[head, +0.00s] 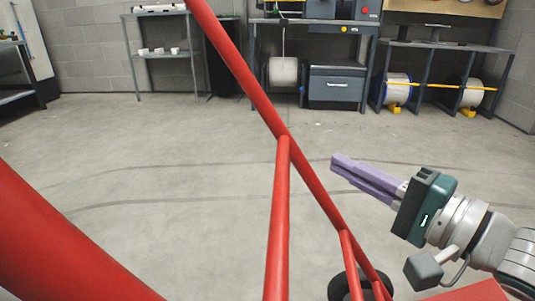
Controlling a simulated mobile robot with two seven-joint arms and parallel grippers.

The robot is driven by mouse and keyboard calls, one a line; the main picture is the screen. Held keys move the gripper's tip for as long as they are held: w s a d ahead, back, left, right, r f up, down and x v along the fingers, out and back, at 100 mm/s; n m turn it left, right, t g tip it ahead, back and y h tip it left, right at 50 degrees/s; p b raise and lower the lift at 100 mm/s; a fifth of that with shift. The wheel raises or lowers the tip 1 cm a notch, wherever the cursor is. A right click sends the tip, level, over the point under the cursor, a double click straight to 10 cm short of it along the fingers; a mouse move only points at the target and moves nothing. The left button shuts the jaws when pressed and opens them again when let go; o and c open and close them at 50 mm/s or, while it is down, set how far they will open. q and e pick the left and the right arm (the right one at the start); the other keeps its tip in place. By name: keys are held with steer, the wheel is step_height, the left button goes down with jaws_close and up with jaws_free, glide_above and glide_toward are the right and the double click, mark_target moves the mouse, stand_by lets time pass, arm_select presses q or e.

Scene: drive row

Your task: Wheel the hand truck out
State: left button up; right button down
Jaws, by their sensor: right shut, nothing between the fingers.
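The hand truck (281,215) shows as red tubes close in front of me. One long tube slants from the top left down to the lower right, with shorter bars joining it. A thick red tube crosses the lower left corner. A dark wheel (338,288) shows partly at the bottom edge, behind the tubes. My right gripper (336,167) is to the right of the slanted tube, its purple fingers closed together and pointing left. It holds nothing and appears apart from the tube. My left gripper is out of view.
The grey concrete floor (150,185) is clear ahead, with faint curved tyre marks. Along the back wall stand a metal shelf (160,54), a workbench with a drawer unit (336,88), and a rack with cable spools (397,90). Another bench (20,98) stands at far left.

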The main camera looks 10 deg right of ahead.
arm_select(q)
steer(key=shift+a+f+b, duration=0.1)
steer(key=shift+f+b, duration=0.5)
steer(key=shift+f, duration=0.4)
arm_select(e)
steer(key=shift+w+a, duration=0.4)
steer(key=shift+a, duration=0.35)
steer(key=shift+w+a, duration=0.45)
steer(key=shift+a, duration=0.35)
steer(key=shift+w+a, duration=0.4)
steer(key=shift+a, duration=0.35)
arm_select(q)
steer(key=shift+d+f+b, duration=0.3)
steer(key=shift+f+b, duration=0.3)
arm_select(e)
steer(key=w+a, duration=0.3)
steer(key=a, duration=1)
steer(key=shift+w, duration=0.25)
steer(key=shift+d, duration=0.1)
